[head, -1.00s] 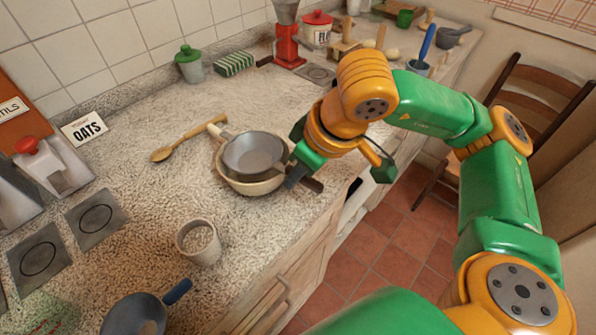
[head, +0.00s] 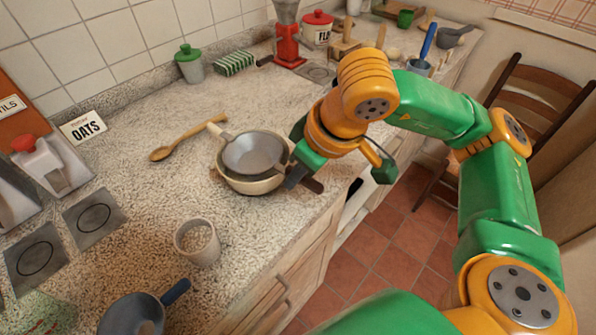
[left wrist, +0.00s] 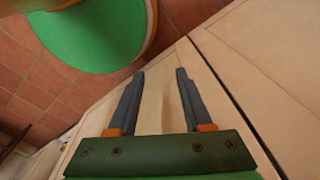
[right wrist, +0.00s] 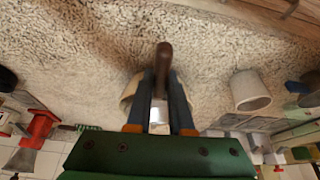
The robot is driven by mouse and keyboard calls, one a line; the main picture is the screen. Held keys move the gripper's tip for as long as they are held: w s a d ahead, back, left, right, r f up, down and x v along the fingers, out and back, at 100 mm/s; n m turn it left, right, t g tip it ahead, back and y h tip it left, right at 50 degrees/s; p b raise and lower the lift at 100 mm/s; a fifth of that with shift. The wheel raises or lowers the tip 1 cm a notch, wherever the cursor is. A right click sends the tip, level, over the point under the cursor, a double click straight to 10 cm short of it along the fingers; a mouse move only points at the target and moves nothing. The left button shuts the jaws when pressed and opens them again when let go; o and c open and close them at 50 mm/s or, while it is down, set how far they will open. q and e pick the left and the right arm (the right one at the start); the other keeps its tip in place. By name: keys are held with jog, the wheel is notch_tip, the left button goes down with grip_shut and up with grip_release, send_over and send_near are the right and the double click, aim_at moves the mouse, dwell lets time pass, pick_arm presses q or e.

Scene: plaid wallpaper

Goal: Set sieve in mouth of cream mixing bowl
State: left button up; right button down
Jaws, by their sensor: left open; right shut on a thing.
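The grey sieve (head: 254,153) lies over the mouth of the cream mixing bowl (head: 248,186) on the counter. The bowl's cream wall shows below it, and I cannot tell whether the sieve rests on the rim. My right gripper (head: 291,178) is at the bowl's right side, shut on the sieve's handle. The brown handle end (right wrist: 164,56) sticks out past the fingers in the right wrist view, where the gripper (right wrist: 160,85) hides most of the bowl. My left gripper (left wrist: 159,75) is open and empty in front of pale cabinet fronts; it is outside the head view.
A wooden spoon (head: 186,139) lies behind the bowl. A beige cup (head: 198,243) and a blue-handled pan (head: 138,315) stand nearer the front left. A red grinder (head: 287,48) and a green-lidded jar (head: 189,65) stand by the wall. The counter edge runs right of the bowl.

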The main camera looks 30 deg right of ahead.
jog(key=c, duration=0.7)
grip_release()
jog(key=shift+r, duration=0.1)
jog(key=v, duration=0.7)
